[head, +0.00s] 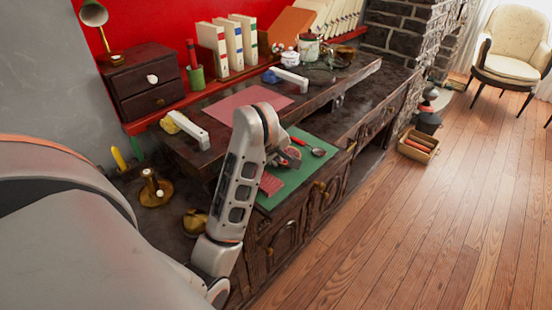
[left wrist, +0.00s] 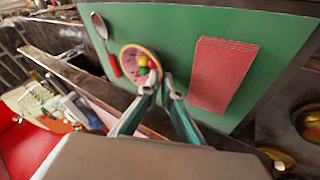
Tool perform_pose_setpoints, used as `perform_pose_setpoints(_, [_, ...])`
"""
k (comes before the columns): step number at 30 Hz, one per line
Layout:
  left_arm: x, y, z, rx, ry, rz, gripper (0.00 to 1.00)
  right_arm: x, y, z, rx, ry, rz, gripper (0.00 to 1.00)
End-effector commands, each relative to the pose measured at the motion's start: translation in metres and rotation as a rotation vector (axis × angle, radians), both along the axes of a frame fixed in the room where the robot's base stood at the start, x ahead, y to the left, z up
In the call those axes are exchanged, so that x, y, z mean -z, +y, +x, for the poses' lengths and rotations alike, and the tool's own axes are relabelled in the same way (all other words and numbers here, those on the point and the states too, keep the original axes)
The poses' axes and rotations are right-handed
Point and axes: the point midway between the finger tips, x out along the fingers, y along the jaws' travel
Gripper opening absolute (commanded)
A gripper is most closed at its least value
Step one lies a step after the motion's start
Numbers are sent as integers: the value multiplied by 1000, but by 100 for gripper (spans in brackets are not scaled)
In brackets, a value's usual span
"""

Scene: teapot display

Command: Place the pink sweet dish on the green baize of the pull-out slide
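The pink sweet dish (left wrist: 131,65) holds several coloured sweets in the left wrist view. Its rim lies between the close-set fingertips of my left gripper (left wrist: 160,78), which looks shut on it. In the head view the dish (head: 293,153) is partly hidden by my gripper (head: 284,158). It is over the green baize (head: 291,189), near its left long edge; I cannot tell whether it touches. The baize also shows in the left wrist view (left wrist: 180,40). My right gripper is in neither view.
A red-handled spoon (head: 316,151) lies on the baize close to the dish. A red ribbed block (head: 270,184) lies at the near end. Bare baize shows between them. The dark raised shelf (head: 225,140) with a pink mat (head: 250,101) borders the slide.

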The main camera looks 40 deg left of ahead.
Motion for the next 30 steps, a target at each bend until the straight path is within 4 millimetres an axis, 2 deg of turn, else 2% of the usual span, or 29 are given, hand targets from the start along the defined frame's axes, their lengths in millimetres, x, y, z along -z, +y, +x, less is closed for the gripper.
perform_pose_setpoints(1, [2, 0, 0, 1, 2, 0, 7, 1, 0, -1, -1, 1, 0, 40])
perform_pose_setpoints(3, [2, 0, 0, 1, 1, 0, 22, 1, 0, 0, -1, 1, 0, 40])
perform_pose_setpoints(14, [-1, 0, 0, 0, 0, 0, 22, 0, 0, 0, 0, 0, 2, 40])
perform_pose_setpoints(17, [-10, -1, -3, -1, -3, 1, 22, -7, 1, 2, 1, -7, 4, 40])
perform_pose_setpoints(23, [-43, -7, -20, 1, -7, 4, 22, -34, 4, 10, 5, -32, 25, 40])
perform_pose_setpoints(30, [-80, -17, -45, 0, -4, 3, 22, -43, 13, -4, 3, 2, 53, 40])
